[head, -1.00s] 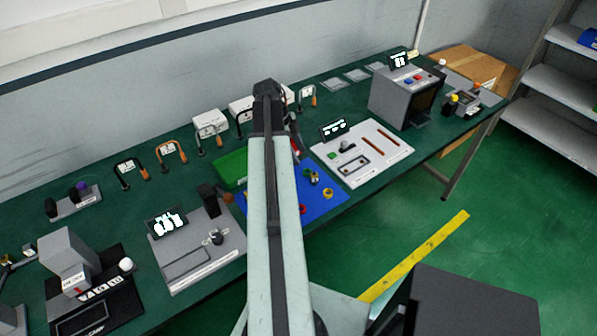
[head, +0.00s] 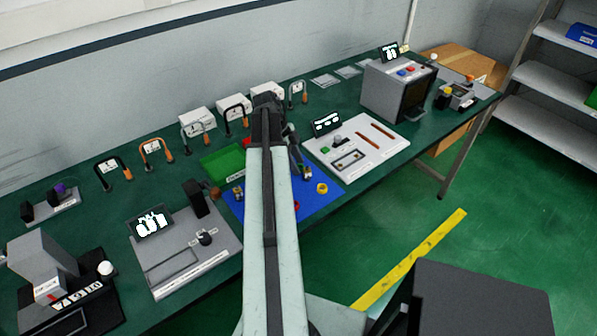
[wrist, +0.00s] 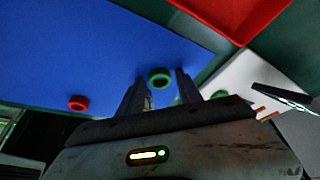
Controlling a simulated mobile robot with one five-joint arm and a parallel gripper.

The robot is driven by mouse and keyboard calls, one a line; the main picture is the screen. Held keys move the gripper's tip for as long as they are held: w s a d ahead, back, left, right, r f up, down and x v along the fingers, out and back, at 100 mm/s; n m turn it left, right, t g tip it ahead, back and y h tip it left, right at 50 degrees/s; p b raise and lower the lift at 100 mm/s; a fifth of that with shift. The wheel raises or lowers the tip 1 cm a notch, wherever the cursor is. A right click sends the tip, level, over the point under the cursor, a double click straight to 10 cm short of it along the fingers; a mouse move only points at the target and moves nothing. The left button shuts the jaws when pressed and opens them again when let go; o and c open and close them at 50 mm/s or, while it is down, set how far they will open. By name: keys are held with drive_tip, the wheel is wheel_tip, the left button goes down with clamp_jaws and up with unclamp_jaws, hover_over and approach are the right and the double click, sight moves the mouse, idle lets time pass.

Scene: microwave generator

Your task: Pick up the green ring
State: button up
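The green ring (wrist: 160,77) lies on the blue mat in the wrist view, just beyond and between the fingertips. My gripper (wrist: 160,80) is open, with one finger on each side of the ring and visible gaps. I cannot tell its exact height above the mat. In the head view my arm hides the middle of the blue mat (head: 322,203), and I cannot make out the green ring there. Part of my gripper (head: 298,160) shows dark to the right of the arm.
A red ring (wrist: 77,102) lies to the left in the wrist view. A red tray (wrist: 225,12) is at its top. In the head view, a yellow ring (head: 322,188), a green tray (head: 222,164) and a white panel (head: 365,147) are near the mat.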

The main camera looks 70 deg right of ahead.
clamp_jaws()
drive_tip(key=shift+r, duration=0.1)
wheel_tip(320, 180, up, 10)
drive_tip(key=p, duration=1)
